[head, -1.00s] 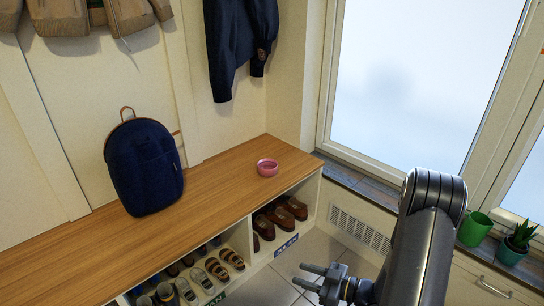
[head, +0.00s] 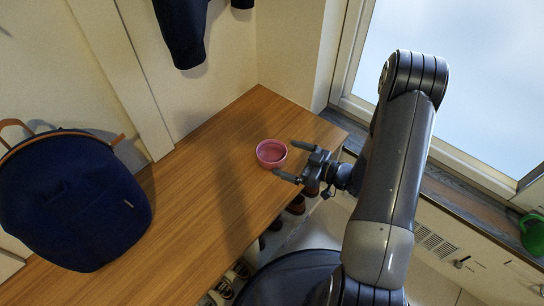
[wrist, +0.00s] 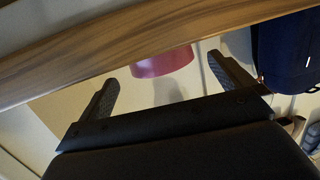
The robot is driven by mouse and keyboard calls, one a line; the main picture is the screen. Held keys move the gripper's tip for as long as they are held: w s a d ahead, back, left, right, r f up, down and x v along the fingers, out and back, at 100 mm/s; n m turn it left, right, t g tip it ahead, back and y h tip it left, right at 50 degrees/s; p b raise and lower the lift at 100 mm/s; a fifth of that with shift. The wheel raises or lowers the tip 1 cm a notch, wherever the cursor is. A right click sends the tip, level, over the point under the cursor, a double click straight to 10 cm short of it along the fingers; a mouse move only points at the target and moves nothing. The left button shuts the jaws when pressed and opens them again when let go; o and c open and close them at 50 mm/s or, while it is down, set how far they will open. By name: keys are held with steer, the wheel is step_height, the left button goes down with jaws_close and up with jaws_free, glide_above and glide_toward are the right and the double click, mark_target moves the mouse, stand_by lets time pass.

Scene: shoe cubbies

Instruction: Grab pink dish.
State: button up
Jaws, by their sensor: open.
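The pink dish (head: 271,153) is a small round bowl standing upright on the wooden bench top (head: 190,215). In the head view my gripper (head: 283,160) is open at the dish's right side, with one finger near its far side and one near its near side. I cannot tell whether a finger touches it. In the wrist view the dish (wrist: 162,63) shows ahead, between the two spread fingers (wrist: 168,82), with part of it cut off by the wooden surface. Nothing is held.
A navy backpack (head: 75,205) stands on the bench at the left. A dark jacket (head: 182,30) hangs on the wall behind. Shoes (head: 237,275) sit in the cubbies below the bench. A green pot (head: 533,235) is at the far right. The bench around the dish is clear.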

mark_target(276, 160)
steer(key=b+x, duration=0.1)
steer(key=x, duration=0.3)
steer(key=shift+w+a+f+b, duration=0.1)
steer(key=shift+a+f+b, duration=0.1)
steer(key=shift+b, duration=0.2)
steer(key=shift+w+a+r, duration=0.1)
steer(key=shift+w+a, duration=0.15)
steer(key=shift+a, duration=0.05)
steer(key=shift+c, duration=0.6)
steer(key=c, duration=0.9)
